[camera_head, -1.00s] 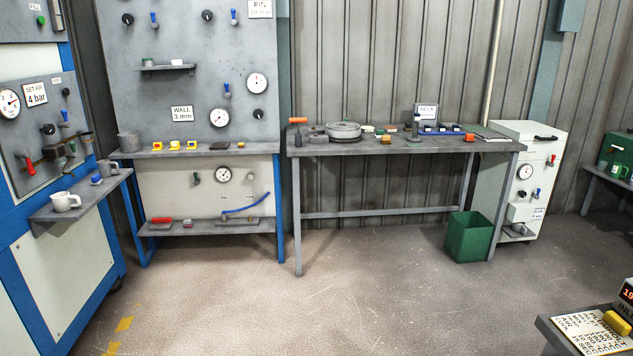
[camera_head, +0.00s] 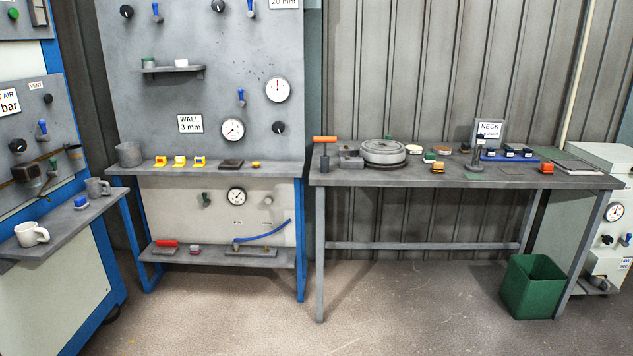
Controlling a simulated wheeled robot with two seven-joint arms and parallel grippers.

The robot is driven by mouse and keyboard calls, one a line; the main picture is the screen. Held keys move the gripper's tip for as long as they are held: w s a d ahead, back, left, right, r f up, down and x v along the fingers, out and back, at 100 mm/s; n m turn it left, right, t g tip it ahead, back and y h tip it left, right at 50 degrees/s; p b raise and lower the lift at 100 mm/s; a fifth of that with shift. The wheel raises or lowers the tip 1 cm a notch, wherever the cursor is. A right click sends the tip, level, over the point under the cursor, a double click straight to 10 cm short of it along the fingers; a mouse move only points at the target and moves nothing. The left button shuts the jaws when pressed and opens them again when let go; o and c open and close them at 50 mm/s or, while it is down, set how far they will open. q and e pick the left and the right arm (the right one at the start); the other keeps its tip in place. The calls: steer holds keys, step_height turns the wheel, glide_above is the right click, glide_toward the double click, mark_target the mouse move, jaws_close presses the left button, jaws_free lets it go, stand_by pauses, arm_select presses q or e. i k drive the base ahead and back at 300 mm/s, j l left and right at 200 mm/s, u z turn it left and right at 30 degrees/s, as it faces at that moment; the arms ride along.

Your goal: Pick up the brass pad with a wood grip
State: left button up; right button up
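Neither of my grippers is in view. Several small pad-like blocks lie on the grey workbench (camera_head: 340,179), to the right of a round grey disc (camera_head: 384,151). One has a brownish-orange top (camera_head: 398,150), one has a white top (camera_head: 414,149), one has a green and white top (camera_head: 430,157), and an orange-yellow block (camera_head: 438,167) lies nearer the front edge. They are too small for me to tell which is brass with a wood grip.
An orange-handled tool (camera_head: 325,150), a NECK sign (camera_head: 489,130) and a blue tray (camera_head: 500,158) are also on the bench. A green bin (camera_head: 533,287) stands below its right end. A blue-framed panel with a shelf (camera_head: 220,172) stands left. Floor ahead is clear.

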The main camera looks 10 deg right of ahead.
mark_target(438, 167)
steer(key=i+l+u, duration=0.2)
steer(key=i+l, duration=0.15)
steer(key=i, duration=0.3)
steer(key=i+l+u, duration=0.15)
steer(key=i+l, duration=0.35)
steer(key=i, duration=0.15)
steer(key=i+l+u, duration=0.1)
steer(key=l, duration=0.25)
steer(key=i+l, duration=0.1)
steer(key=l, duration=0.25)
steer(key=i+l+u, duration=0.15)
steer(key=l, duration=0.25)
steer(key=l+u, duration=0.1)
steer(key=l, duration=0.25)
steer(key=k+l, duration=0.1)
steer(key=l, duration=0.85)
steer(key=k+l+u, duration=0.1)
steer(key=l, duration=0.35)
